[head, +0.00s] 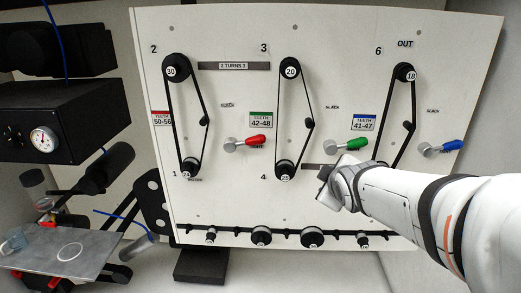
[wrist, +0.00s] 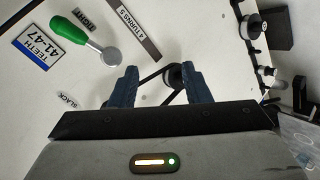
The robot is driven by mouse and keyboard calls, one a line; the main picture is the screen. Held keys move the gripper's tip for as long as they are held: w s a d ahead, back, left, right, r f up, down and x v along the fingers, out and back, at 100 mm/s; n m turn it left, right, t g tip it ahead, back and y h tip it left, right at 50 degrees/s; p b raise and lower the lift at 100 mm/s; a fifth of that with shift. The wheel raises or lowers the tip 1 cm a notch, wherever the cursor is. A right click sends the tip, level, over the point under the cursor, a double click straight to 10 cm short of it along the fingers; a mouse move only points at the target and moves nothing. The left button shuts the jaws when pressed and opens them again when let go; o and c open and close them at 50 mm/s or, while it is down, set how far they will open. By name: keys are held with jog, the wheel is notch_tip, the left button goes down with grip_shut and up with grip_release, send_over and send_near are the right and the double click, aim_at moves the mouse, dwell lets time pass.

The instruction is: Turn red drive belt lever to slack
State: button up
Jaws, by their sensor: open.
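The red lever (head: 255,140) is on the upright white panel (head: 240,200) in the head view, left of centre. Its handle points right and slightly up from a grey pivot (head: 230,145), over a mostly covered label that seems to read TIGHT. A small SLACK label (head: 227,105) is above the pivot. The black belt (head: 169,120) to its left runs between pulleys 30 and 24. My gripper (head: 325,188) is to the right of and below the red lever, apart from it. In the wrist view my gripper (wrist: 158,72) is open and empty; the red lever is not seen there.
A green lever (head: 350,146) is just above my gripper and shows in the wrist view (wrist: 72,28). A blue lever (head: 453,145) is farther right. The middle belt (head: 307,95) stands between the red and green levers. Spare pulleys (head: 312,237) line the bottom rail.

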jog(key=w+a+n+t+y+b, duration=0.3)
jog(key=w+a+n+y, duration=0.1)
jog(key=w+a+n, duration=0.25)
jog(key=n+y+b, duration=0.3)
jog(key=n+y, duration=0.4)
jog(key=n, duration=0.4)
send_near(254, 143)
jog(key=x, duration=0.9)
jog(key=shift+w+a+p, duration=0.1)
jog(key=shift+w+p, duration=0.05)
jog(key=shift+p, duration=0.2)
jog(key=shift+c, duration=0.5)
grip_shut()
